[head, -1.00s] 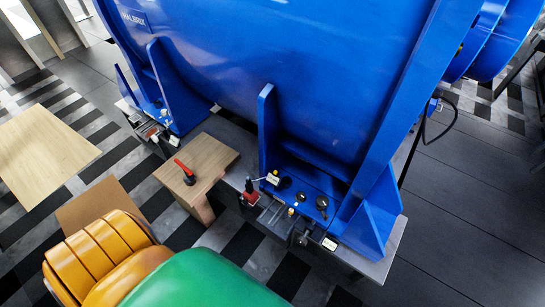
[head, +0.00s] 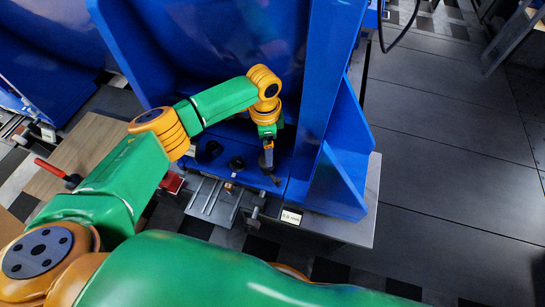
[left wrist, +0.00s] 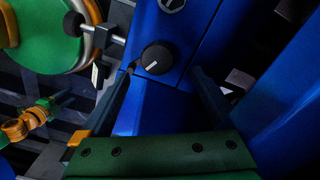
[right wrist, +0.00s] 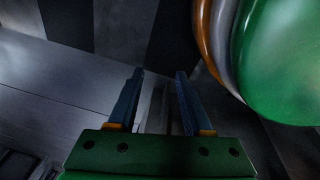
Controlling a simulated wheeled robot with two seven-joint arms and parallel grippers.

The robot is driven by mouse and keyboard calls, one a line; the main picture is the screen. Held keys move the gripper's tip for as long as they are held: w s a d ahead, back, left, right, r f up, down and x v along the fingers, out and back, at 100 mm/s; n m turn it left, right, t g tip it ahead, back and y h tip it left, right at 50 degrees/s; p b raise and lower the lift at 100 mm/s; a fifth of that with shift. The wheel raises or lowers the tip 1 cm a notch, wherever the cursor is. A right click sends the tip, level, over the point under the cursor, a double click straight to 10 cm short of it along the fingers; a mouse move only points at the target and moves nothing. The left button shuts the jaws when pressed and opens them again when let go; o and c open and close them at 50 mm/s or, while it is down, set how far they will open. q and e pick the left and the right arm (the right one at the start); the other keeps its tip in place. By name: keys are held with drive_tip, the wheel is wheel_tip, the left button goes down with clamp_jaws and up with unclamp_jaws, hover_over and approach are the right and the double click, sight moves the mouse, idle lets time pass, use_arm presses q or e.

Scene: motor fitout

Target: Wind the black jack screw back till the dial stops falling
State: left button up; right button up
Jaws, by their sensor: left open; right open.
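A round black knob with a white line (left wrist: 157,58), apparently the jack screw, stands on the blue motor foot (left wrist: 150,105). My left gripper (left wrist: 162,73) is open, with its fingertips apart on either side just short of the knob; contact cannot be told. In the head view my left gripper (head: 270,168) reaches down onto the foot and hides this knob. A small white readout (head: 291,216), likely the dial, sits at the foot's front edge; its figures are too small to read surely. My right gripper (right wrist: 160,73) is open and empty, away from the foot.
Two other black knobs (head: 237,163) (head: 210,150) stand left of the gripper. A horizontal screw with a black end (left wrist: 75,23) is close by. A tall blue rib (head: 318,110) rises right of the gripper. A red-handled tool (head: 52,170) lies on a wooden block.

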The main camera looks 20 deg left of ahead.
use_arm(q)
drive_tip(key=f, duration=0.2)
drive_tip(key=f+b, duration=0.1)
drive_tip(key=f, duration=0.1)
drive_tip(key=f+b, duration=0.1)
drive_tip(key=shift+s+a+f, duration=0.1)
drive_tip(key=shift+s+f, duration=0.2)
drive_tip(key=shift+f, duration=0.4)
use_arm(e)
drive_tip(key=w+a, duration=0.1)
drive_tip(key=a+f, duration=0.1)
drive_tip(key=shift+w+a, duration=0.35)
use_arm(q)
drive_tip(key=shift+c, duration=0.2)
drive_tip(key=c, duration=1.3)
drive_tip(key=shift+r, duration=0.1)
drive_tip(key=shift+c, duration=0.2)
use_arm(e)
drive_tip(key=shift+r, duration=0.15)
drive_tip(key=shift+r, duration=0.1)
